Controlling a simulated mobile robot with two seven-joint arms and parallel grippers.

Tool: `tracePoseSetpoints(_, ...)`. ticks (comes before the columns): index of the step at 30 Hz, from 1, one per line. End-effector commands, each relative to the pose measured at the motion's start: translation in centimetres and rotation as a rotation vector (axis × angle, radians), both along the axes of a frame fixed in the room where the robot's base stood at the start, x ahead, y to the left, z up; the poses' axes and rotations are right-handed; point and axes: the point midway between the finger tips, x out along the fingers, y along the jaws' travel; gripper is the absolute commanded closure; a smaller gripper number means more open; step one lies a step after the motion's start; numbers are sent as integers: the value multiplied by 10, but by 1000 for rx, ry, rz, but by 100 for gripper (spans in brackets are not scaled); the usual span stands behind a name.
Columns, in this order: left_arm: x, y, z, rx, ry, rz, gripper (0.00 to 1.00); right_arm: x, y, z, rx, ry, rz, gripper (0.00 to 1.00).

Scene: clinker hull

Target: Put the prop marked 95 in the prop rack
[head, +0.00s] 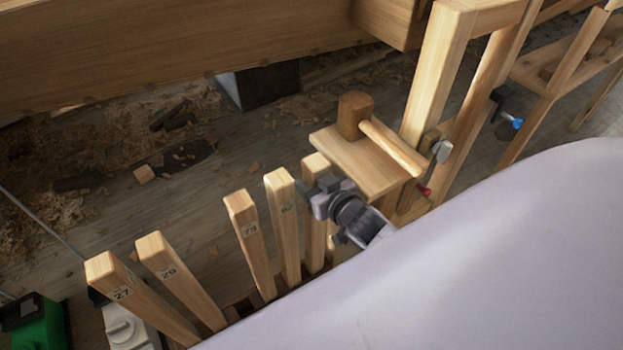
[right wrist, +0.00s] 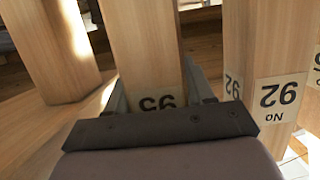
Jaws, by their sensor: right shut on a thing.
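The prop marked 95 (right wrist: 150,60) is a pale square timber post. It stands between the fingers of my right gripper (right wrist: 160,95), which is shut on it, with the number label just above the gripper body. In the head view the gripper (head: 322,200) is at the upper part of this prop (head: 316,165), the rightmost of a row of upright props. A low dark wooden holder (head: 233,311) shows partly at the props' feet; the purple-grey surface in front hides the rest. I cannot tell whether it is the prop rack. My left gripper is not in view.
Other numbered props (head: 285,225) stand close to the left of the held one. A wooden shelf with a mallet (head: 355,115) is just right of my gripper. The plank hull (head: 180,50) runs across the back. A green box (head: 40,325) is at lower left.

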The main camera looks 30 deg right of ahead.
Motion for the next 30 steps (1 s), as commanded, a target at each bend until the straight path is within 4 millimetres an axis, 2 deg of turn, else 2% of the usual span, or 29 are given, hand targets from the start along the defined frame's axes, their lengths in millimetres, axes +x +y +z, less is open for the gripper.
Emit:
tracePoseSetpoints(5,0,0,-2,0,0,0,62,1,0,0,1,-7,1,100)
tracePoseSetpoints(6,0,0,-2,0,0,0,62,1,0,0,1,-7,1,41)
tracePoseSetpoints(8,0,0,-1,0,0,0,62,1,0,0,1,-7,1,22)
tracePoseSetpoints(9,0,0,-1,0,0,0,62,1,0,0,1,-6,1,18)
tracePoseSetpoints(21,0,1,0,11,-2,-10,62,0,0,-4,0,3,0,18)
tracePoseSetpoints(25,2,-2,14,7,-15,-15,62,-17,0,3,2,3,-1,18)
tracePoseSetpoints(30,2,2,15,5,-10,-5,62,-41,-1,12,2,0,-1,18)
